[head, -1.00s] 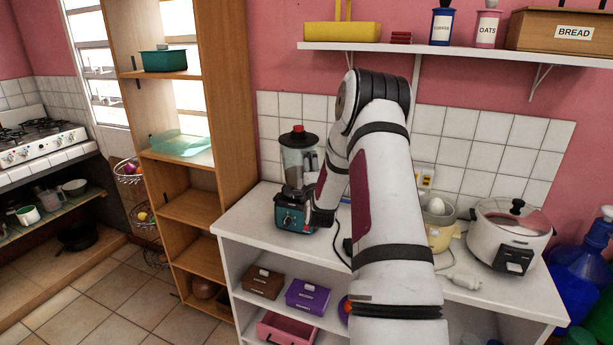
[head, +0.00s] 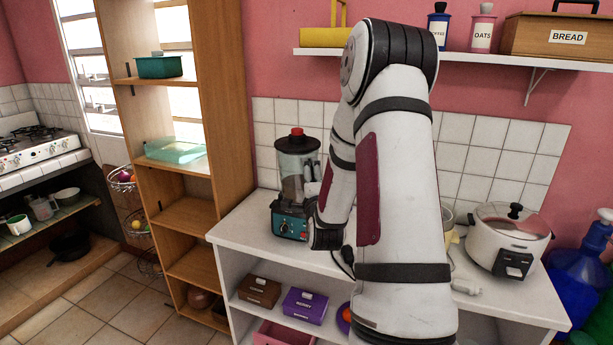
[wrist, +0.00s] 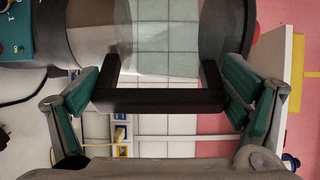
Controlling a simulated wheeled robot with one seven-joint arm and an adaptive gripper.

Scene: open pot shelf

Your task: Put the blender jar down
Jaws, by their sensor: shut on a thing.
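The blender jar (head: 291,168) is a clear, smoky jar with a dark lid and red cap. It stands upright over the teal blender base (head: 287,226) at the left of the white counter. It appears to rest on the base, but I cannot tell if it is fully seated. In the wrist view the jar (wrist: 165,45) lies sideways, with the base (wrist: 14,32) at left and the lid at right. My gripper (wrist: 165,98) is shut on the jar's black handle, a finger near each end. In the head view my arm hides most of the gripper.
A white rice cooker (head: 498,245) stands at the counter's right. A wall shelf (head: 465,58) above holds jars and a bread box (head: 560,38). A tall wooden shelf (head: 230,110) stands left of the counter. A black cord (head: 343,262) lies near my arm.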

